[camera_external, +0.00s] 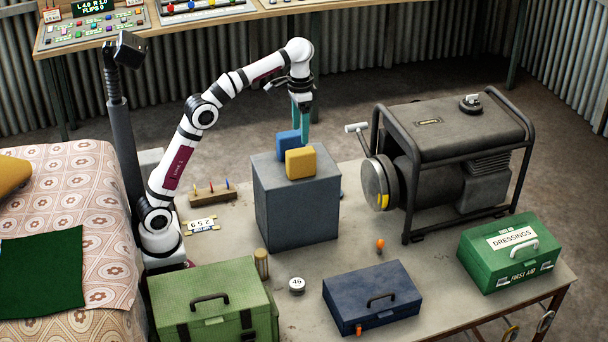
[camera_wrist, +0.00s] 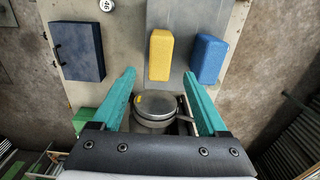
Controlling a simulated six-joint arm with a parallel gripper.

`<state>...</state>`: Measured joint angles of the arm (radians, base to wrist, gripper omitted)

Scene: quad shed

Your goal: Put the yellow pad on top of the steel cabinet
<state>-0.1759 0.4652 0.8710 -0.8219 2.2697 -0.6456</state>
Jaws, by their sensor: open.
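The yellow pad (camera_external: 300,162) stands on top of the grey steel cabinet (camera_external: 297,210), near its front edge. A blue pad (camera_external: 288,143) stands just behind it on the same top. My gripper (camera_external: 302,141) is open and empty, with its teal fingers pointing down over the cabinet, close behind the yellow pad. In the wrist view, the yellow pad (camera_wrist: 161,55) appears ahead of and between the two fingertips (camera_wrist: 159,74). The blue pad (camera_wrist: 208,60) is to its right, by the right fingertip. The cabinet top (camera_wrist: 185,12) shows between them. Nothing is held.
A generator (camera_external: 450,150) stands right of the cabinet. A navy case (camera_external: 372,296), a green toolbox (camera_external: 215,305) and a first-aid box (camera_external: 512,252) are along the table's front. A peg rack (camera_external: 212,195) is left of the cabinet. Some bare table (camera_external: 340,262) lies before it.

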